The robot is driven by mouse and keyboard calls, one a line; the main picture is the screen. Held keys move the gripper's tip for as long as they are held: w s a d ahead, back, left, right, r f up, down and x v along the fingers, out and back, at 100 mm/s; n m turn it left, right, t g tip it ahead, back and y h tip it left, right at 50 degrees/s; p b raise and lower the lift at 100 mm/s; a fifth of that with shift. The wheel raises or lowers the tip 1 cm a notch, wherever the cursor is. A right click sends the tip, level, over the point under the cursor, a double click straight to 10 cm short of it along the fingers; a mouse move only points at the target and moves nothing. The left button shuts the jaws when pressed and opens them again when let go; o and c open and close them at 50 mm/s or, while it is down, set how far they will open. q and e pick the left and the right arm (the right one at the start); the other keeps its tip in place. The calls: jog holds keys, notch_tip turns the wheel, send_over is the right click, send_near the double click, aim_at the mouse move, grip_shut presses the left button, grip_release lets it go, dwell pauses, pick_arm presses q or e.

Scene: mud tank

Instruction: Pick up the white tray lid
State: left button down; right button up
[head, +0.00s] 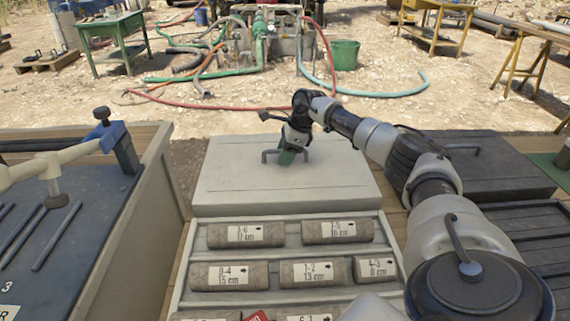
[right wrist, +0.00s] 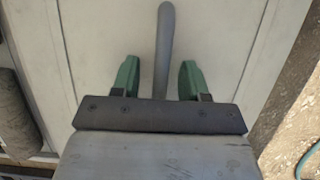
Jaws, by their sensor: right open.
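The white tray lid (head: 230,188) is a flat pale panel behind the open core tray, with a dark grey bar handle (head: 270,154) on top. My right gripper (head: 289,157) is over the lid at the handle. In the right wrist view, the lid (right wrist: 100,40) fills most of the picture. The handle (right wrist: 165,45) runs between the two green fingertips of my right gripper (right wrist: 159,80), with a gap on each side. The gripper is open and holds nothing. How far the fingertips are above the lid is hard to tell. My left gripper is not in view.
The white tray (head: 293,235) in front holds several labelled cores. A dark lid (head: 480,170) with its own handle lies at the right, above a dark tray. A blue-topped bench (head: 70,235) with rods and a blue clamp stands at the left. Hoses and a green bucket (head: 344,54) are far behind.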

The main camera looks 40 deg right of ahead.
jog(key=shift+c, duration=0.2)
grip_shut()
jog(key=shift+r, duration=0.1)
